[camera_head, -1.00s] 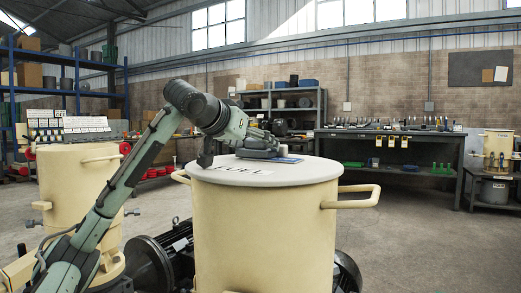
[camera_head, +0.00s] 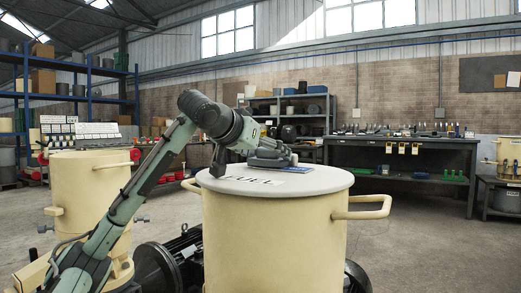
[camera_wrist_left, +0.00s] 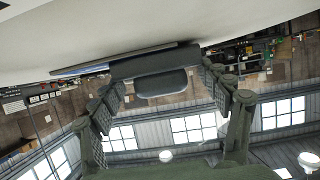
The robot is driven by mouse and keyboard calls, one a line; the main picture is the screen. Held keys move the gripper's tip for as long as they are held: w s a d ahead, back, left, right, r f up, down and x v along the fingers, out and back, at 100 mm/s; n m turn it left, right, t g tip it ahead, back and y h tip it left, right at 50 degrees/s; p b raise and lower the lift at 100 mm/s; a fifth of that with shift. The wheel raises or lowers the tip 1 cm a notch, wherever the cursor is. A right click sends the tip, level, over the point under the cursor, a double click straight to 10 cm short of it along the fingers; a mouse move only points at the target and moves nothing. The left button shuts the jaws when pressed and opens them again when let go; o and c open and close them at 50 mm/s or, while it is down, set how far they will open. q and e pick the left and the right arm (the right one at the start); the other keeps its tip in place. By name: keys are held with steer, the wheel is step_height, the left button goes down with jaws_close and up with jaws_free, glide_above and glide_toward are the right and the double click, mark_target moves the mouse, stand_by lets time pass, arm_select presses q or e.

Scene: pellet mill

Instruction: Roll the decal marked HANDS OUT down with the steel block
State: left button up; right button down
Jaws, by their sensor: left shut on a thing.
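My left gripper (camera_head: 268,155) is low over the pale round lid (camera_head: 325,180) of a cream drum. In the left wrist view, its two fingers (camera_wrist_left: 165,90) are shut on a dark grey block (camera_wrist_left: 155,64), which I take for the steel block. The block is at the lid surface; I cannot tell whether it touches. A flat blue-edged piece (camera_head: 300,167) lies beside and partly behind the gripper, and a blue strip shows in the wrist view (camera_wrist_left: 80,70). A white label (camera_head: 257,181) on the lid seems to read FUEL. No HANDS OUT lettering is readable. My right gripper is not in view.
The cream drum (camera_head: 270,235) has side handles (camera_head: 370,208) sticking out. Another cream vessel (camera_head: 85,190) stands left, with dark motors (camera_head: 160,265) low between them. A bench with tools (camera_head: 400,160) stands behind. The floor at right is open.

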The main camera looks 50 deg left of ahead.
mark_target(278, 159)
arm_select(q)
steer(key=shift+w+d+p, duration=0.25)
steer(key=shift+d+p, duration=0.35)
steer(key=shift+d, duration=0.2)
steer(key=shift+w+d+p, duration=0.25)
steer(key=shift+d+p, duration=0.3)
steer(key=shift+d, duration=0.2)
steer(key=shift+w+d+f, duration=0.1)
steer(key=shift+d, duration=0.35)
steer(key=shift+p, duration=0.35)
step_height(278, 159, up, 6)
steer(key=p, duration=0.5)
steer(key=shift+f, duration=0.1)
steer(key=shift+r, duration=1.2)
steer(key=shift+f, duration=0.1)
